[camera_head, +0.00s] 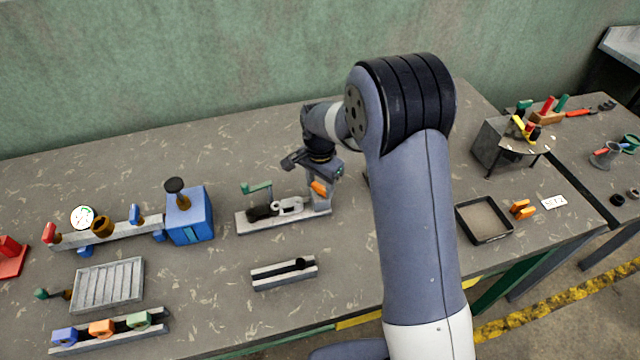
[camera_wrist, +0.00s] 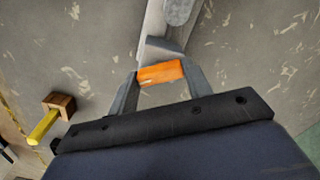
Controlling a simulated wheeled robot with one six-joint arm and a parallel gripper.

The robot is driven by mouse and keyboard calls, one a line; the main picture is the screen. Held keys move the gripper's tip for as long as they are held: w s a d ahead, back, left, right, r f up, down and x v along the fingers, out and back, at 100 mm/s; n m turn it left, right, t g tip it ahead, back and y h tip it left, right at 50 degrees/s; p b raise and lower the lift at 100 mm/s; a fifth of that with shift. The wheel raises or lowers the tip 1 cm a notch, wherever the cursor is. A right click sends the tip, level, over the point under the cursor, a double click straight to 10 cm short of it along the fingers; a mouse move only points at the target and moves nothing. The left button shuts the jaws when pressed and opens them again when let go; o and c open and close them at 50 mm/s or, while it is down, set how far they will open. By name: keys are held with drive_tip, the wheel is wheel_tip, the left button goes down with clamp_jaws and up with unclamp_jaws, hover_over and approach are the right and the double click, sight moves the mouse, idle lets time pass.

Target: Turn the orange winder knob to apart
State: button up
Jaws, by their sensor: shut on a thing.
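The orange winder knob (camera_wrist: 160,73) sits between the two fingers of my gripper (camera_wrist: 157,82) in the wrist view. My gripper is shut on it. In the head view the orange knob (camera_head: 318,188) shows at the right end of a pale device (camera_head: 285,212) with a dark and light mechanism on top. My arm comes over from the right, and my gripper's fingertips are partly hidden there. I cannot tell the knob's turn angle from these views.
A blue box (camera_head: 190,218) with a dark knob stands left of the device. A grey rail block (camera_head: 284,273) lies in front. A black tray (camera_head: 483,219) and a small orange piece (camera_head: 522,209) lie to the right.

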sight(320, 186)
drive_tip(key=n+b, duration=0.2)
drive_tip(key=n, duration=0.4)
drive_tip(key=n+b, duration=0.1)
drive_tip(key=n, duration=0.4)
drive_tip(key=shift+o, duration=0.2)
drive_tip(key=shift+n, duration=0.3)
drive_tip(key=o, duration=1)
drive_tip(key=shift+c, duration=0.2)
drive_tip(key=shift+b, duration=0.3)
wheel_tip(320, 186, up, 11)
drive_tip(key=b, duration=0.1)
drive_tip(key=shift+f, duration=0.1)
